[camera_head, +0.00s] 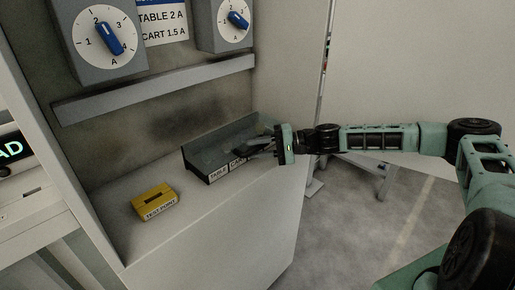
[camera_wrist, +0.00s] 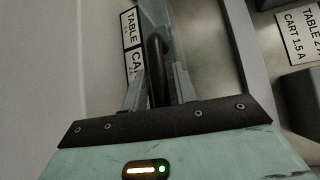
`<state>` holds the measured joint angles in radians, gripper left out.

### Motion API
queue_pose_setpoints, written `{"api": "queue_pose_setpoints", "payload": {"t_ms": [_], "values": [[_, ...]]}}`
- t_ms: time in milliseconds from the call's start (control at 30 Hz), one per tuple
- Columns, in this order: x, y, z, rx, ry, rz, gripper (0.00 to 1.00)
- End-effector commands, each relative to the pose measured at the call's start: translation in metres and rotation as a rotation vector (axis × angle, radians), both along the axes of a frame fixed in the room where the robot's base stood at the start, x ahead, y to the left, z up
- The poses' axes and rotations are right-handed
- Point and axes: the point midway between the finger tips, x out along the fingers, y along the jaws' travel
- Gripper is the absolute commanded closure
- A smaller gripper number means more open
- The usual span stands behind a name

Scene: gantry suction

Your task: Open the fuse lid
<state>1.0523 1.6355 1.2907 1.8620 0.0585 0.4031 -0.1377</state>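The fuse box (camera_head: 212,175) is a low dark case on the bench ledge, with TABLE and CART labels on its front. A see-through, greyish lid (camera_head: 222,142) lies over it and looks closed. My gripper (camera_head: 262,148) is at the right end of the box. In the wrist view, a dark rounded bar (camera_wrist: 156,60), apparently the lid's handle, runs between the two fingers of my gripper (camera_wrist: 158,82). The fingers are close on both sides of it; whether they press on it is unclear. The clear lid edge (camera_wrist: 156,14) shows beyond. The fuses are hidden.
A yellow TEST POINT block (camera_head: 155,203) sits on the ledge at the left. Two blue-knobbed dials (camera_head: 109,38) (camera_head: 238,20) and a grey rail (camera_head: 160,88) are on the back panel above. A thin pole (camera_head: 325,70) stands behind my arm.

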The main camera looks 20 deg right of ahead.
Motion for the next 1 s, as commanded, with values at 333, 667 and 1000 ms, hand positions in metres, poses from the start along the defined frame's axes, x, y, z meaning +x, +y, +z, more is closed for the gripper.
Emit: {"api": "queue_pose_setpoints", "payload": {"t_ms": [333,667,1000], "values": [[0.0,0.0,0.002,-0.004,0.006,0.001,1.0],[-0.001,0.0,0.031,-0.066,0.125,0.002,1.0],[0.008,0.004,0.08,-0.198,0.395,0.003,1.0]]}}
